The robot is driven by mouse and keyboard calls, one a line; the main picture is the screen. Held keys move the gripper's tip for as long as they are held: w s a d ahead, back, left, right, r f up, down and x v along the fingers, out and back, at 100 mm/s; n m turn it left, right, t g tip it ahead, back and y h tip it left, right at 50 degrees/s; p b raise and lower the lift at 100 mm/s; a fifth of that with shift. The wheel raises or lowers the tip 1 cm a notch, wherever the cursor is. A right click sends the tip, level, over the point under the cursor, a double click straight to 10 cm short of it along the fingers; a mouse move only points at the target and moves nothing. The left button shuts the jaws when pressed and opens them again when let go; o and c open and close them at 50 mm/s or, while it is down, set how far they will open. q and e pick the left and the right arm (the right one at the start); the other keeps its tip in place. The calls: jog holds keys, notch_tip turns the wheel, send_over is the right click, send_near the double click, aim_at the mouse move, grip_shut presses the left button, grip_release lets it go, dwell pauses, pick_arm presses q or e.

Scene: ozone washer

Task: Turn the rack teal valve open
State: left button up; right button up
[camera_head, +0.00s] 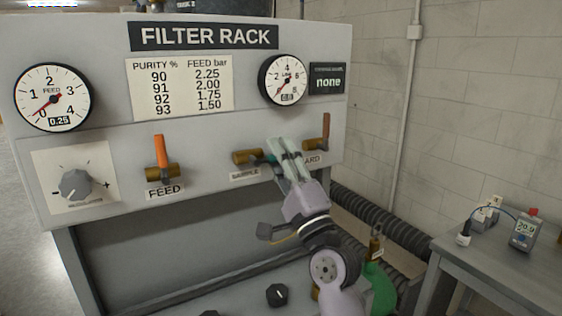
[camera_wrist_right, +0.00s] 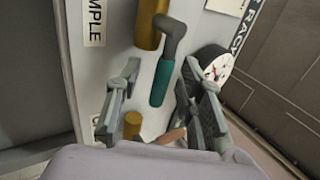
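The sample valve has a brass body (camera_head: 246,157) on the filter rack panel, above the SAMPLE label. Its teal handle is mostly hidden behind my right gripper (camera_head: 283,147) in the head view. In the right wrist view the teal handle (camera_wrist_right: 161,82) hangs from a bent grey lever below the brass body (camera_wrist_right: 149,24). My right gripper (camera_wrist_right: 162,75) is open, with one finger on each side of the teal handle in that view. Gaps show between handle and fingers, so I see no grip on it. My left gripper is not in view.
The guard valve with an orange-brown handle (camera_head: 326,131) is close to the right of my gripper. The feed valve (camera_head: 160,160) and regulator knob (camera_head: 75,185) are to the left. Gauges sit above. A grey side table (camera_head: 500,265) with small devices stands at the right.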

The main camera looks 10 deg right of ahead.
jog(key=v, duration=1.2)
